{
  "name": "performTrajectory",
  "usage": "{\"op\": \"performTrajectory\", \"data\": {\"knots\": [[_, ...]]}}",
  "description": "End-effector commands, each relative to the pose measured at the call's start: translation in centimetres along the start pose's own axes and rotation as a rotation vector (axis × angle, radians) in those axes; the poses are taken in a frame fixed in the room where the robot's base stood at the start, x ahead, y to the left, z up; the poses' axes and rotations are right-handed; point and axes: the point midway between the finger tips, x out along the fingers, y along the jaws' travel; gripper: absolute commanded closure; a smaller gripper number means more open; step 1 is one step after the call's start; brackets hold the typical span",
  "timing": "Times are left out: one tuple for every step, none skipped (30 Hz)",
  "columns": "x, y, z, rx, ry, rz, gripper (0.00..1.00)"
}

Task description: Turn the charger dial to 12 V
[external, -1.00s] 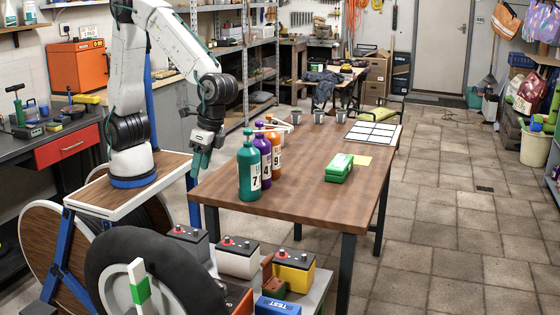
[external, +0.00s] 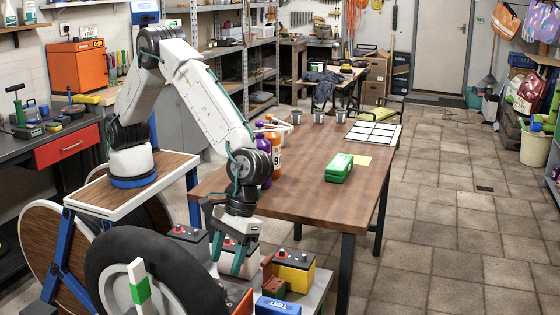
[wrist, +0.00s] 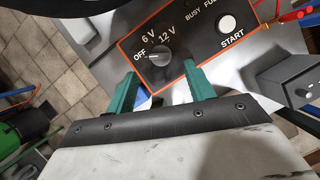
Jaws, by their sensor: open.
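The charger panel (wrist: 212,45) is dark grey with an orange border. In the wrist view it carries a round dial (wrist: 160,57), marks OFF, 6 V and 12 V, and a white START button. The dial's white pointer line faces left, towards OFF. My gripper (wrist: 160,75) is open, its two green fingers on either side of the dial and a little below it in the picture; I cannot tell whether they touch the panel. In the external view my gripper (external: 240,262) is low at the front end of the table, over the battery cart; the dial cannot be seen there.
Several batteries stand on the cart, including a yellow one (external: 294,268), right of my gripper. A blue TEST box (external: 277,306) is in front. The wooden table (external: 300,200) behind holds bottles, a green case (external: 339,168) and cups. A wheel (external: 150,270) stands to the left.

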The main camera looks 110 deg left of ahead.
Motion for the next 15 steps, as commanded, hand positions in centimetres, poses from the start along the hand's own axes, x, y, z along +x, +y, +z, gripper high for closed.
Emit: {"op": "performTrajectory", "data": {"knots": [[1.0,-0.1,0.0,0.0,0.0,-0.004,0.47],[1.5,-0.1,0.0,0.0,0.0,-0.003,0.47],[2.2,-0.1,0.0,0.0,0.0,-0.004,0.47],[2.7,-0.1,0.0,0.0,0.0,-0.004,0.47],[3.2,-0.1,0.0,0.0,0.0,-0.004,0.47],[3.8,-0.1,0.0,0.001,0.0,-0.003,0.47],[4.2,-0.1,0.0,0.001,0.0,-0.004,0.47],[4.6,-0.1,0.0,0.002,0.0,-0.004,0.47],[5.0,-0.1,0.0,0.002,0.001,-0.003,0.47],[5.3,-0.1,0.0,0.002,0.001,-0.003,0.47],[5.6,-0.1,0.0,0.003,0.001,-0.003,0.47],[5.9,-0.1,0.0,0.003,0.001,-0.002,0.47],[6.0,-0.1,0.0,0.003,0.001,-0.002,0.47],[6.1,-0.1,0.0,0.003,0.001,-0.002,0.47],[6.2,-0.1,0.0,0.003,0.001,-0.002,0.47]]}}
